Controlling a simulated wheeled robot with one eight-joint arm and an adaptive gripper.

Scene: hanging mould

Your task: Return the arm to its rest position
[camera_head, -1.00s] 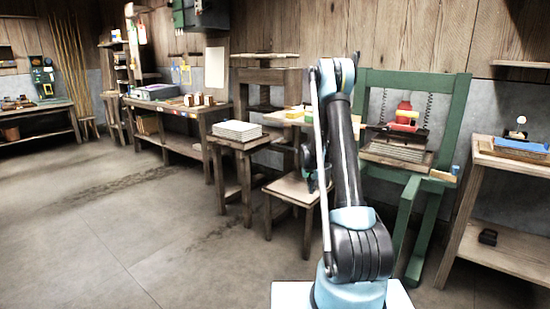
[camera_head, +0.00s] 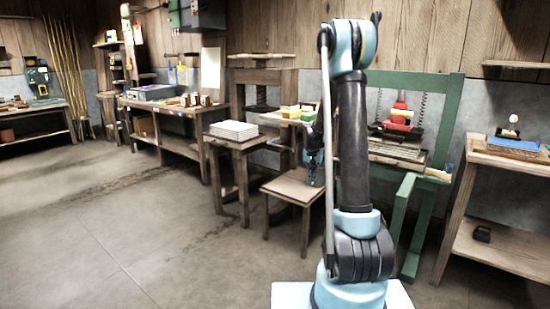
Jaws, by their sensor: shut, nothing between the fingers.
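My arm (camera_head: 352,140) stands upright from its base in the middle right of the head view, with its elbow bent at the top. My gripper (camera_head: 313,178) hangs down beyond the arm, dark and small, above or in front of the low wooden stool (camera_head: 288,190). It looks shut and empty. The arm hides part of what lies behind it, including part of the green frame.
A green frame (camera_head: 452,120) with a red block (camera_head: 400,112) hung in it stands behind the arm. A table with stacked white sheets (camera_head: 234,130) is left of the stool. A wooden shelf table (camera_head: 500,245) stands at right. The floor at left is clear.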

